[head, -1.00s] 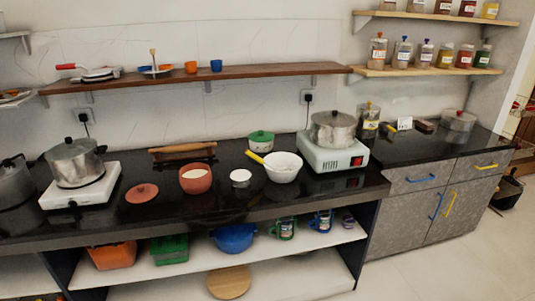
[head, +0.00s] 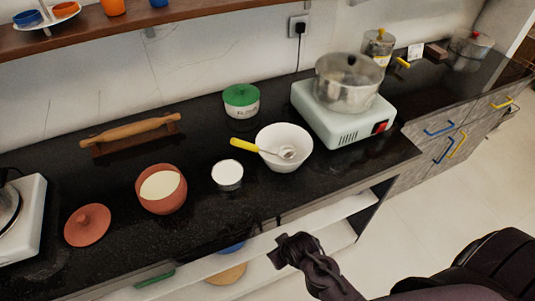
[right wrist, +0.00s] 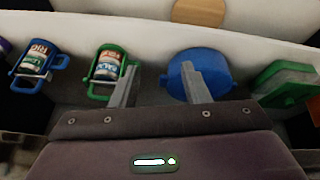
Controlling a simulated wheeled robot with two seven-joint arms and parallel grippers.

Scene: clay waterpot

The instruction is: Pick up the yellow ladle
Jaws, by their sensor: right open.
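The yellow ladle (head: 246,145) rests in a white bowl (head: 284,159) on the black counter. Its yellow handle sticks out over the bowl's left rim and its metal scoop lies inside. My right gripper (head: 282,247) is in front of the counter, below and apart from the bowl. In the right wrist view its two fingers (right wrist: 160,84) are spread with nothing between them, facing the lower shelf. The ladle does not show in the right wrist view. My left gripper is in no view.
Left of the bowl stand a small white cup (head: 227,176), a clay pot (head: 161,190) and a clay lid (head: 88,225). Behind are a green-lidded jar (head: 241,102) and a rolling pin (head: 130,132). A stove with a steel pot (head: 346,84) stands right. The counter's front edge lies between gripper and bowl.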

